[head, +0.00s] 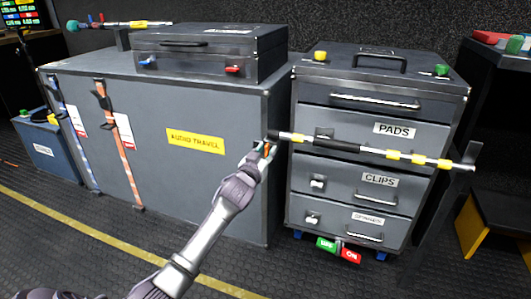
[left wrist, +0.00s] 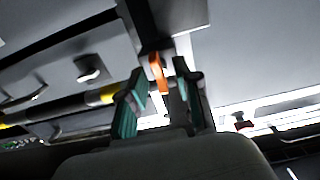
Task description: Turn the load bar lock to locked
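The load bar (head: 345,146) runs across the front of the drawer cabinet, with yellow bands and a dark middle sleeve. Its left end is by my left gripper (head: 264,148), near the right edge of the big grey case. In the left wrist view a small orange lever (left wrist: 158,73), which looks like the lock, sits between the green-padded fingertips of my left gripper (left wrist: 160,80). The fingers are apart, with a gap visible beside the lever. The bar also shows in the left wrist view (left wrist: 70,107). Whether the lock is locked cannot be told. My right gripper is not in view.
The drawer cabinet (head: 383,104) stands behind the bar. The grey case (head: 200,190) marked "AUDIO TRAVEL" stands to the left, with an orange strap (head: 123,160) on its front. Green and red tags (head: 338,250) hang under the cabinet. The floor in front is clear.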

